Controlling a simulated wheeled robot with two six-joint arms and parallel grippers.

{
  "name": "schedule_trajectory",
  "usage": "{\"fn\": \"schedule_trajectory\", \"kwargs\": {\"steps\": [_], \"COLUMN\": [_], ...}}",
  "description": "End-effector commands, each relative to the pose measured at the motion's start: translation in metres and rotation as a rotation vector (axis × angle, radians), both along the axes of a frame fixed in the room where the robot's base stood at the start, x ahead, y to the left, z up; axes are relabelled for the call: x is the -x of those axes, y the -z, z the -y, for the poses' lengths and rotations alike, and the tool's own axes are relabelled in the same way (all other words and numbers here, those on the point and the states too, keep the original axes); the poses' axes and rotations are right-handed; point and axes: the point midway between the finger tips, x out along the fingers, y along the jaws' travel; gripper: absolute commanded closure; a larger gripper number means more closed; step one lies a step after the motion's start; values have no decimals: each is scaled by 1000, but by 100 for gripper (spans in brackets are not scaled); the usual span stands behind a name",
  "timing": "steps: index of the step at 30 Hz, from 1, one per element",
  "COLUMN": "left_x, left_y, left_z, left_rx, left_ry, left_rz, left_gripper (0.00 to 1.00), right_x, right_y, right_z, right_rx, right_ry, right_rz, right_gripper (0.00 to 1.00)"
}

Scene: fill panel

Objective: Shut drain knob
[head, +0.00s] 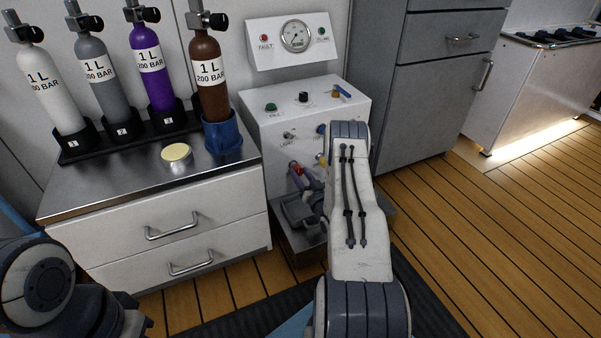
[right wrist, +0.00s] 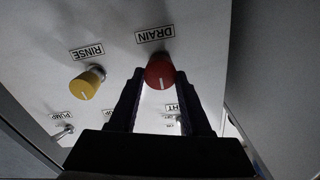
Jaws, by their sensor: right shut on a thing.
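The red drain knob (right wrist: 160,70) sits on the white panel under a label reading DRAIN, which appears upside down in the right wrist view. A short white line marks its face. My right gripper (right wrist: 160,80) is shut on the knob, with one dark finger on each side. In the head view the red knob (head: 297,169) shows low on the front of the white fill panel (head: 268,135), and my right gripper (head: 304,177) is at it, partly hidden by my right forearm. My left arm is at the lower left; its gripper is not seen.
A yellow RINSE knob (right wrist: 87,83) is beside the drain knob. A PUMP toggle switch (right wrist: 62,132) is further off. A grey cabinet (head: 425,100) is to the right.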

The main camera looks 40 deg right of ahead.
Motion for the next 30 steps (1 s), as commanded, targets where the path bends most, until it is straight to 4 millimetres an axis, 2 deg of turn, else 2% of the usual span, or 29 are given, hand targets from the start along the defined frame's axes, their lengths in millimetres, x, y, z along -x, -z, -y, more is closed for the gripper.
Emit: {"fn": "schedule_trajectory", "kwargs": {"steps": [5,6,8,20,23,30], "left_x": [0,0,0,0,0,0], "left_y": [1,1,1,-4,-14,-40], "left_z": [0,0,0,0,0,0], "left_rx": [0,0,0,0,0,0], "left_ry": [0,0,0,0,0,0], "left_rz": [0,0,0,0,0,0], "left_gripper": [100,100,100,100,100,100], "right_x": [1,1,1,6,19,67], "right_y": [1,1,1,0,-2,-3], "right_z": [0,0,0,-1,-3,-14], "right_rx": [-3,-3,-2,-2,-2,-5], "right_ry": [3,3,3,1,4,6], "right_rz": [-1,-1,-1,-2,-4,-5], "right_gripper": [100,44,22,22,22,22]}}
